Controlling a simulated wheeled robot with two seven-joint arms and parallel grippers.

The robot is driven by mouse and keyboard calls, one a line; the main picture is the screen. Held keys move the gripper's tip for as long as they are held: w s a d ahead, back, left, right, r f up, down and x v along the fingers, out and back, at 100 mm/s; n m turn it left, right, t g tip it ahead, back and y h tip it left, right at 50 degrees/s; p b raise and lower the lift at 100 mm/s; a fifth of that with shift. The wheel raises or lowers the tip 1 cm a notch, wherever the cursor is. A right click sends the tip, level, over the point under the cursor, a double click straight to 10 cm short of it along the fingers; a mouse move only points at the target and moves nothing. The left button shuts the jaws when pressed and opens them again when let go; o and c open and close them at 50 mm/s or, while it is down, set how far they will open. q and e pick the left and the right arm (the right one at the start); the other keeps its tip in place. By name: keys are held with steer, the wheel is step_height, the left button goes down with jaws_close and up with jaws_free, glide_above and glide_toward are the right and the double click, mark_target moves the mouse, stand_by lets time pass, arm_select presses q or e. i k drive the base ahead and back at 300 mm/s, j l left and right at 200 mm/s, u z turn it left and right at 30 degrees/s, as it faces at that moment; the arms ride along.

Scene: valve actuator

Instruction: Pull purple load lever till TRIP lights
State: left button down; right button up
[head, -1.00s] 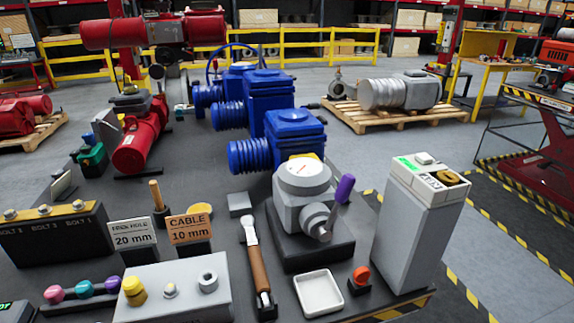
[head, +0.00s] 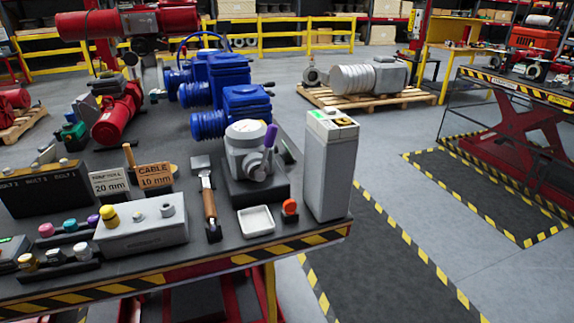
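The purple load lever (head: 270,137) stands up, slightly tilted, at the right side of the grey valve actuator (head: 247,143), which sits on a dark base block on the workbench. A grey box (head: 330,170) stands just right of it, with a small display and a yellow-and-black part on its top. I cannot read a TRIP light from here. Neither of my grippers shows in the head view.
A grey block with a yellow knob (head: 140,230) and sign cards (head: 154,176) stand left. Open floor (head: 400,270) lies right of the bench.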

mark_target(270, 135)
steer(key=i+l+u, duration=0.45)
steer(key=u, duration=0.15)
steer(key=i+l+u, duration=0.15)
steer(key=l+u, duration=0.15)
steer(key=i+l+u, duration=0.1)
steer(key=l+u, duration=0.2)
steer(key=l, duration=0.15)
steer(key=i+l+u, duration=0.1)
steer(key=l+u, duration=0.5)
steer(key=l, duration=0.2)
